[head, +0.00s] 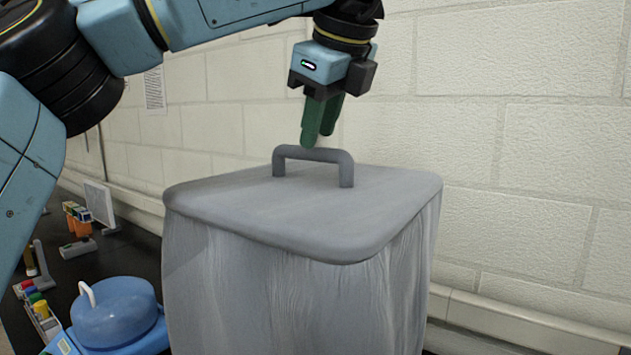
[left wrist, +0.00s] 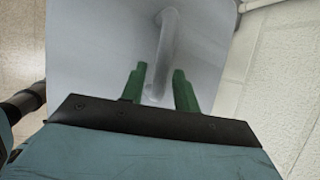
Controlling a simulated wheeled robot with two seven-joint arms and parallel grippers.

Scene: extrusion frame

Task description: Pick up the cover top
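The cover top (head: 310,205) is a grey, rounded square lid with a grey bar handle (head: 313,154) standing up from its middle. It sits on a tall grey bin (head: 290,300) with a wood-like grain. My left gripper (head: 316,140) points down just above the handle, with its green fingers apart. In the left wrist view the handle (left wrist: 167,45) runs up from between the two fingertips (left wrist: 158,70), over the lid's surface (left wrist: 90,50). I cannot tell whether the fingers touch the handle. My right gripper is not in view.
A pale block wall (head: 520,150) stands close behind and to the right of the bin. At the lower left, a dark bench (head: 130,250) holds a blue round container (head: 115,312) with a white handle and several small coloured items. Free air surrounds the lid above.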

